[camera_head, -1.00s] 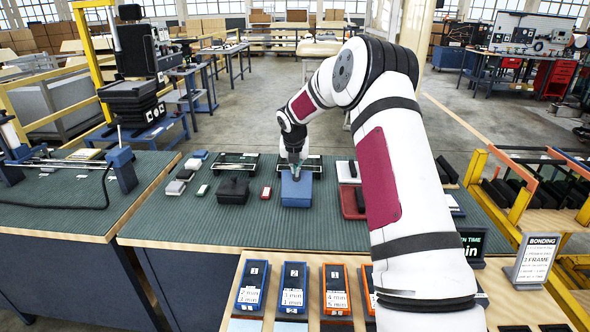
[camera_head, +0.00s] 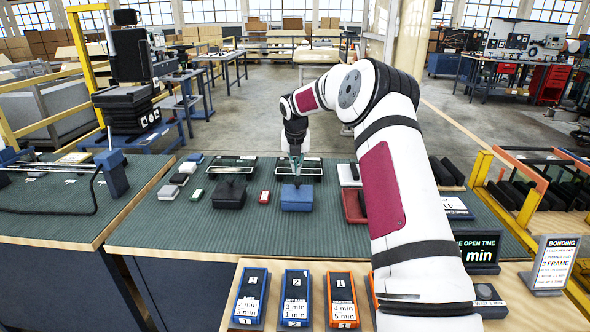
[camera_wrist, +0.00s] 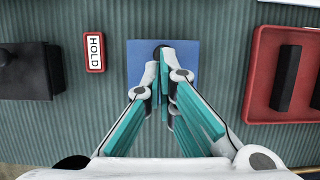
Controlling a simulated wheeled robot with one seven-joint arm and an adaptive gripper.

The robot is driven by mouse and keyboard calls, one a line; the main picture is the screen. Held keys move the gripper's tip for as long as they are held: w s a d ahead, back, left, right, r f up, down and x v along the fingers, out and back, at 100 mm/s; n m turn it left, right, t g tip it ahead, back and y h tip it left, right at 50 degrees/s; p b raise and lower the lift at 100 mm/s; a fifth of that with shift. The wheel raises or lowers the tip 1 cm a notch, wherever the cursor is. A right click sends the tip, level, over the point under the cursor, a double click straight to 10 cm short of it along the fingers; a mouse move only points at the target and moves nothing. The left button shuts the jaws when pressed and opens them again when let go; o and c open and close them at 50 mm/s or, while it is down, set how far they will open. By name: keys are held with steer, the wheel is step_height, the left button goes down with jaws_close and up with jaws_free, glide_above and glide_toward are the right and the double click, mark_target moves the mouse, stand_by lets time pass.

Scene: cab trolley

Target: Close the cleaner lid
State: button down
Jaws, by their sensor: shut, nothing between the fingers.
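The cleaner, a blue box (camera_head: 297,200), stands on the green ribbed mat in the head view. Its blue lid (camera_wrist: 138,65) looks flat and down over the box, seen from above in the wrist view. A dark round knob shows near the lid's upper edge, partly behind the fingers. My gripper (camera_head: 296,172) is directly over the box, pointing down. In the wrist view my gripper (camera_wrist: 163,82) is shut and empty, its teal fingers hiding the middle of the lid. I cannot tell whether the fingertips touch the lid.
A black box (camera_head: 229,196) stands left of the cleaner, with a red HOLD tag (camera_wrist: 95,52) between them. A red tray (camera_wrist: 254,105) with dark bars lies to the right. Wire-framed racks (camera_head: 233,168) stand behind. The mat in front of the cleaner is clear.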

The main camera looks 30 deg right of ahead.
stand_by(0.6)
steer(key=v, duration=1.2)
steer(key=s+a+r+m+p, duration=0.1)
steer(key=s+a+r+m, duration=0.6)
steer(key=s+a, duration=0.25)
steer(key=s+a+r+m+p, duration=0.1)
steer(key=s+a+r+m, duration=0.6)
steer(key=s, duration=0.4)
steer(key=s+a+f+m, duration=0.1)
steer(key=s+a+m, duration=0.1)
steer(key=s+m, duration=0.3)
steer(key=s+a+f+m+y+p, duration=0.1)
steer(key=s+m, duration=0.4)
steer(key=s, duration=0.8)
steer(key=s+a+f+m+t+y+p, duration=0.1)
steer(key=s+a+f+m, duration=0.2)
steer(key=s, duration=0.6)
steer(key=shift+a+f+m, duration=0.2)
steer(key=shift+a+m, duration=0.65)
steer(key=shift+m, duration=0.25)
